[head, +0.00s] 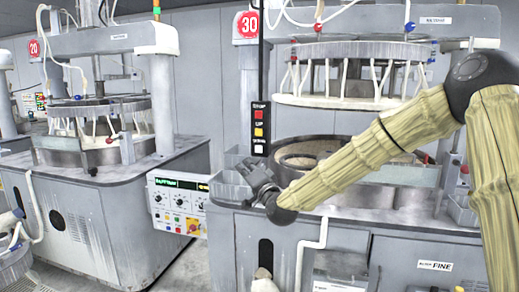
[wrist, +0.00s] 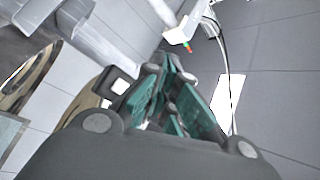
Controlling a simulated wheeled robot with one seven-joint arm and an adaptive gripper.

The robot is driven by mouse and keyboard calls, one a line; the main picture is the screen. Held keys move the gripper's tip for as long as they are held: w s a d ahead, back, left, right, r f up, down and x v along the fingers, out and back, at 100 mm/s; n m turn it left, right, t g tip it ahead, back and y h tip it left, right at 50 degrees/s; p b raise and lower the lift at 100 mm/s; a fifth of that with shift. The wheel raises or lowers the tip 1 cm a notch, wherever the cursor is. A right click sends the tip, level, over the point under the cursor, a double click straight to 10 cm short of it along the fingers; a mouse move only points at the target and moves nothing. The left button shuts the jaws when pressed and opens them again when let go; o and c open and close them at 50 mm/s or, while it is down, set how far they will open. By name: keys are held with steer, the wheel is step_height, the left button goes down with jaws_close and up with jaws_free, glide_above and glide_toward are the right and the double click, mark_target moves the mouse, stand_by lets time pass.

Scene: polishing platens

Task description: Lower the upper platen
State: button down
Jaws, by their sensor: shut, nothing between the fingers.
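The upper platen (head: 345,88) of the machine marked 30 hangs raised, with a clear gap above the lower platen (head: 300,150). A dark button strip (head: 259,113) hangs at the machine's left front. It has a red button (head: 259,114) labelled STOP, a yellow button (head: 259,132) labelled UP and a white button (head: 259,149) at the bottom. My gripper (head: 247,166) is shut and empty, just below and left of the white button; contact cannot be told. In the wrist view my fingers (wrist: 170,85) are together, beside a dark block with a white square (wrist: 119,86).
A control panel (head: 179,205) with knobs and a display stands left of my gripper. A second machine (head: 100,200), marked 20, stands further left. My arm crosses in front of the lower platen. A white pipe (head: 305,250) runs down the front cabinet.

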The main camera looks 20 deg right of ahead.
mark_target(259, 149)
steer(key=shift+d+r, duration=0.15)
steer(key=shift+r, duration=0.45)
steer(key=shift+w, duration=0.1)
steer(key=shift+w+d+p, duration=0.2)
steer(key=shift+w+d, duration=0.65)
steer(key=shift+w, duration=0.35)
steer(key=shift+w+d+p, duration=0.2)
steer(key=shift+w+d, duration=0.6)
steer(key=shift+w, duration=0.4)
steer(key=shift+w+d+p, duration=0.2)
steer(key=shift+w+d, duration=0.65)
steer(key=shift+w, duration=0.35)
steer(key=shift+w+d, duration=0.1)
steer(key=shift+w, duration=0.1)
steer(key=shift+w+d, duration=0.1)
steer(key=shift+w, duration=0.1)
